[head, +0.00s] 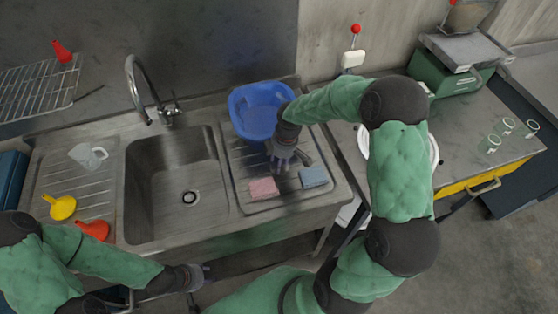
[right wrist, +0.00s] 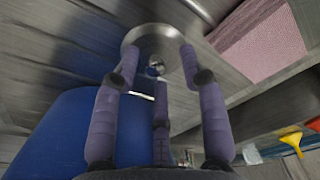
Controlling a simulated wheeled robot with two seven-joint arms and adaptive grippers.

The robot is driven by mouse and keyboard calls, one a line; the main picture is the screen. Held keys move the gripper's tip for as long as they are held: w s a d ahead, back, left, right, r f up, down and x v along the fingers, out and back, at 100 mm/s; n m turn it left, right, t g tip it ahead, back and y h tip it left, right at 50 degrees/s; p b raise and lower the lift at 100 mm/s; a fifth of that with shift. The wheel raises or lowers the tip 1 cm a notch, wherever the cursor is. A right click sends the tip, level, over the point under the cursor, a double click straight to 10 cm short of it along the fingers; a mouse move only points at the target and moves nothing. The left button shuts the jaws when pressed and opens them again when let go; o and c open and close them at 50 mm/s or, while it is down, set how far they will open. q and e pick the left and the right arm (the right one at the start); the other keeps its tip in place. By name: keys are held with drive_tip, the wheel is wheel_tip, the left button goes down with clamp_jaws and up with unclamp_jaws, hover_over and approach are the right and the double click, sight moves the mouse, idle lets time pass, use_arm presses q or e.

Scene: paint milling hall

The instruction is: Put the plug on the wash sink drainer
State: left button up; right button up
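The plug (right wrist: 140,38), a round metal disc with a shiny knob in its middle, shows in the right wrist view. My right gripper (right wrist: 158,62) has its purple fingers spread around the knob, with a visible gap to it; the fingertips overlap the disc. In the head view the right gripper (head: 284,158) is low over the ribbed drainboard, between the blue tub and the sponges, and I cannot make out the plug there. The sink drainer (head: 190,197) is a dark ringed hole in the basin floor, uncovered. My left gripper (head: 203,274) is at the sink's front edge; its fingers are small and dark.
A blue tub (head: 245,119) stands behind the right gripper. A pink sponge (head: 263,189) and a blue sponge (head: 314,177) lie in front of it. The basin (head: 160,182) is otherwise empty. A clear jug (head: 88,155), yellow funnel (head: 62,207) and red funnel (head: 95,230) are left.

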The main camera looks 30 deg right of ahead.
sight(284, 167)
drive_tip(key=shift+r, duration=0.25)
wheel_tip(284, 167, up, 12)
drive_tip(key=s+d+p, duration=0.1)
drive_tip(key=p, duration=0.1)
drive_tip(key=shift+d+f, duration=0.2)
